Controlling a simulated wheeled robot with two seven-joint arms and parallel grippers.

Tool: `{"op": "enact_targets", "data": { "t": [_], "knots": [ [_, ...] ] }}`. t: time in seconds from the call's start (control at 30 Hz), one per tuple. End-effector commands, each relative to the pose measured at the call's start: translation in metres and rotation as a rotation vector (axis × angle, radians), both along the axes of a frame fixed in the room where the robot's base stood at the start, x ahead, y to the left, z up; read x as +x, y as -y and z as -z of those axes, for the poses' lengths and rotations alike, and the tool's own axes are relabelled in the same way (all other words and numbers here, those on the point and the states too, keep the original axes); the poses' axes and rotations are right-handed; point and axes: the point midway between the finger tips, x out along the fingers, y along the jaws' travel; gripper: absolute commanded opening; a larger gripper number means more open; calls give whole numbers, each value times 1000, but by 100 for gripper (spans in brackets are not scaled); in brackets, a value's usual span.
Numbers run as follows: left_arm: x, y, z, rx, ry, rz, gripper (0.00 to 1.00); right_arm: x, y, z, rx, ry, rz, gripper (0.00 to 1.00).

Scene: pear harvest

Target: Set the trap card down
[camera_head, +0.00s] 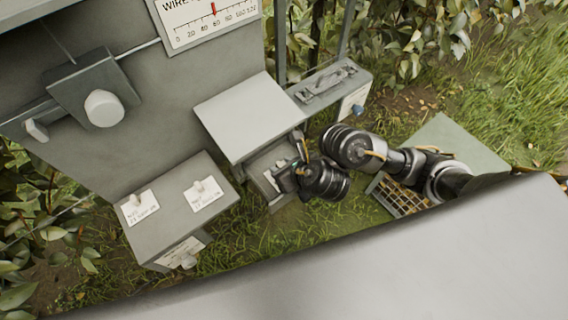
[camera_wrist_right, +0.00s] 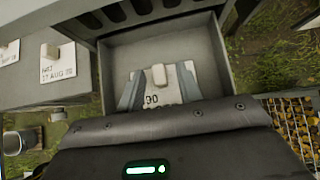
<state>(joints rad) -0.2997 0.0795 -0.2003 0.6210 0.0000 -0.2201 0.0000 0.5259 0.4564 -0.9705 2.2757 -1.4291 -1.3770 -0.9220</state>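The card (camera_wrist_right: 186,76), white with a raised pale knob and partly hidden print, lies in an open grey box (camera_wrist_right: 120,45) in the right wrist view. My right gripper (camera_wrist_right: 162,70) reaches into the box. Its two fingers stand apart on either side of the knob, with a gap visible on both sides. In the head view the right gripper (camera_head: 282,178) is at the box under a pale raised lid (camera_head: 245,115), and the card is mostly hidden there. My left gripper is not in view.
A grey stand (camera_head: 175,235) on the left bears two other knobbed cards (camera_head: 138,207) (camera_head: 207,200). A gauge panel (camera_head: 212,22) is behind. A narrow grey box (camera_head: 325,85) stands at the back right. A crate with a grid (camera_head: 398,198) sits right, on grass.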

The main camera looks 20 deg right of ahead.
Motion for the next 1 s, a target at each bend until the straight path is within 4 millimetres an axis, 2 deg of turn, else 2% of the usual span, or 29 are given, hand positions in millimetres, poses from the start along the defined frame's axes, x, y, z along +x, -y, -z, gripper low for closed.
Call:
{"op": "enact_targets", "data": {
  "t": [0.17, 0.4, 0.6, 0.8, 1.0],
  "knots": [
    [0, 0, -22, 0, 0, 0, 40, -10, 4, -19, -1, -1, 1, 35],
    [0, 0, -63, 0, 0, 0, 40, -41, 17, -54, 0, -2, -1, 35],
    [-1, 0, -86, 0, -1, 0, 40, -65, 26, -77, 0, -1, 0, 35],
    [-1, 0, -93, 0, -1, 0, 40, -77, 31, -87, 0, 0, 0, 35],
    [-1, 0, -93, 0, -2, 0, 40, -79, 32, -87, 0, 1, 1, 35]
  ]
}}
